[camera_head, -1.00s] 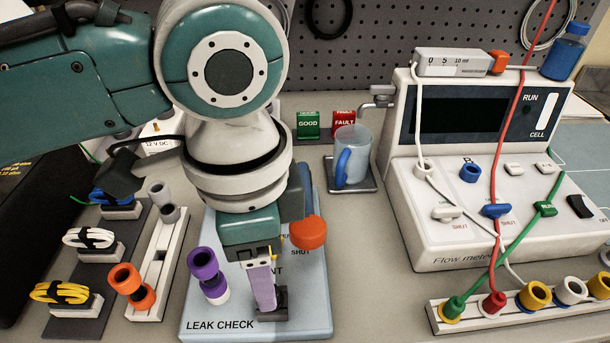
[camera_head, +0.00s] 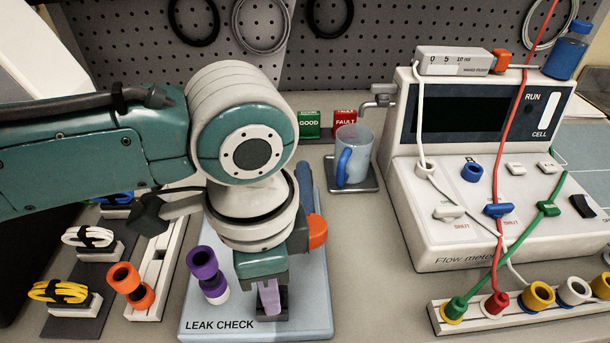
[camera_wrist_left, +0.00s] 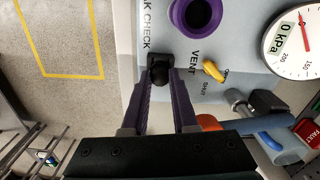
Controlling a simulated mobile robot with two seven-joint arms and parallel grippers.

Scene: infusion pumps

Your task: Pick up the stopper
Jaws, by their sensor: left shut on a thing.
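The stopper (camera_wrist_left: 160,72) is a small black piece at the edge of the pale blue LEAK CHECK board (camera_wrist_left: 215,62), near its VENT label. My left gripper (camera_wrist_left: 160,82) has two purple fingers that reach down on both sides of the stopper and are shut on it. In the head view, the left gripper (camera_head: 270,308) points down at the board's front right, with one purple finger showing. Beside this finger, the dark stopper (camera_head: 281,302) is partly hidden. I cannot tell whether it is clear of the board. My right gripper is not in view.
A purple connector (camera_head: 203,264) stands just left of the gripper on the board. An orange-red knob (camera_head: 318,232) is close on its right. A rack with an orange connector (camera_head: 123,277) is further left. A blue-handled cup (camera_head: 353,158) and the flow meter (camera_head: 450,225) stand to the right.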

